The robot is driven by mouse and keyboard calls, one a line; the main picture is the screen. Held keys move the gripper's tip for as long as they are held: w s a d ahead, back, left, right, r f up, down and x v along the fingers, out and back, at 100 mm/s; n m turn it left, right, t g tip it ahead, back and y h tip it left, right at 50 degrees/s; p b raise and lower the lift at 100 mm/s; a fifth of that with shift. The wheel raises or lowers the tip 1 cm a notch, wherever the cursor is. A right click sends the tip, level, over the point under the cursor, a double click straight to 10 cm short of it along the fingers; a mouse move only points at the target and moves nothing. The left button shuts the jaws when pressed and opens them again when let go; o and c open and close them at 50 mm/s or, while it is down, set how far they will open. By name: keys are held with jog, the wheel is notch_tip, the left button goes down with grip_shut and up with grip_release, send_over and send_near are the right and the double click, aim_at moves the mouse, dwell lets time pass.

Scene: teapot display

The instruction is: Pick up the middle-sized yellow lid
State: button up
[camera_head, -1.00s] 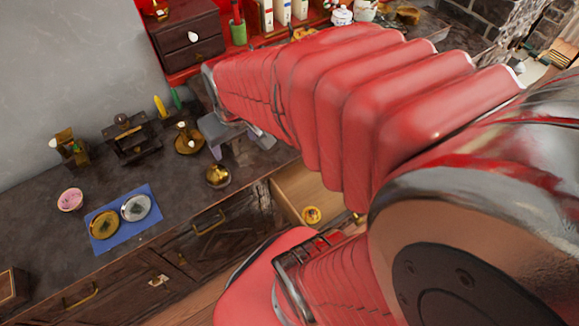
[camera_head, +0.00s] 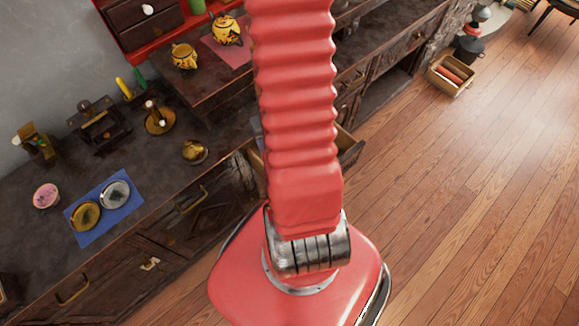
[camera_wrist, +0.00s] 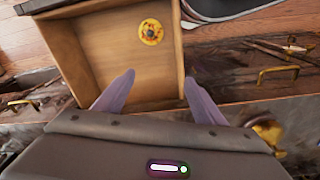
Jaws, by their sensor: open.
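A yellow lid with dark patterning (camera_wrist: 151,31) lies in the open wooden drawer (camera_wrist: 112,55), near its far right corner in the wrist view. It is the only lid I see there, so I cannot compare its size. My gripper (camera_wrist: 158,86) is open and empty, its two purple-grey fingers spread over the near part of the drawer, apart from the lid. In the head view my red arm hides the lid and nearly all of the gripper; only an edge of the drawer (camera_head: 351,153) shows.
A patterned yellow teapot (camera_head: 228,31) and a yellow pot (camera_head: 183,56) stand at the back.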

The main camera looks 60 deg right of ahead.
jog(key=s+f+m, duration=0.1)
jog(key=s+f, duration=0.4)
jog(key=f, duration=0.2)
jog(key=shift+s+d+g+y, duration=0.25)
jog(key=shift+d+g+y, duration=0.05)
jog(key=shift+d, duration=0.15)
jog(key=shift+f, duration=4.2)
jog(key=shift+f, duration=0.15)
jog(key=shift+d+f, duration=0.2)
jog(key=shift+f, duration=2.3)
jog(key=shift+c, duration=0.4)
